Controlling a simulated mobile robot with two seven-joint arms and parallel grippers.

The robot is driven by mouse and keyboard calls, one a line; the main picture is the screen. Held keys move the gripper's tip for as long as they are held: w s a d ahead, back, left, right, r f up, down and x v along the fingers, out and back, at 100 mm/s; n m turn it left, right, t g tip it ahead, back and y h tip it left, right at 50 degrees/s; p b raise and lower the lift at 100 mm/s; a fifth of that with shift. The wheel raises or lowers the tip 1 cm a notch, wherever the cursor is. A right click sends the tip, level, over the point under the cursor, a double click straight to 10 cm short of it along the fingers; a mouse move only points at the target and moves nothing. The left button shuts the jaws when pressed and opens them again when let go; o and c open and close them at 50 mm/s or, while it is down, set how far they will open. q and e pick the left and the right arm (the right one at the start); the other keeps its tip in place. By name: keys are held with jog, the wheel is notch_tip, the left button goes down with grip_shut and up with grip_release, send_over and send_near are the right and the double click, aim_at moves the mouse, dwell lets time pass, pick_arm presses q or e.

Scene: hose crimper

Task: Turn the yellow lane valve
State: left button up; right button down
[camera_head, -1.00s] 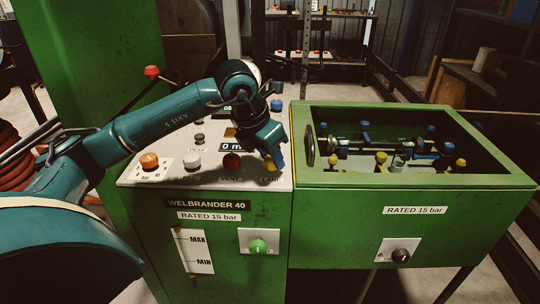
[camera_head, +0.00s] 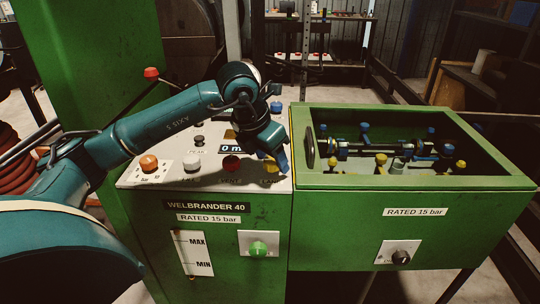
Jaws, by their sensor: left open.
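My right gripper is not in view.
On the panel (camera_head: 210,178) stand a red knob (camera_head: 231,163), a white knob (camera_head: 192,163) and an orange button (camera_head: 149,162). A green open-topped box (camera_head: 330,208) with blue and yellow fittings inside adjoins on the right. A green knob (camera_head: 258,248) is on the front.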

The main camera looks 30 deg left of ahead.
pick_arm(q)
jog(key=v, duration=1.3)
jog(key=shift+p, duration=0.3)
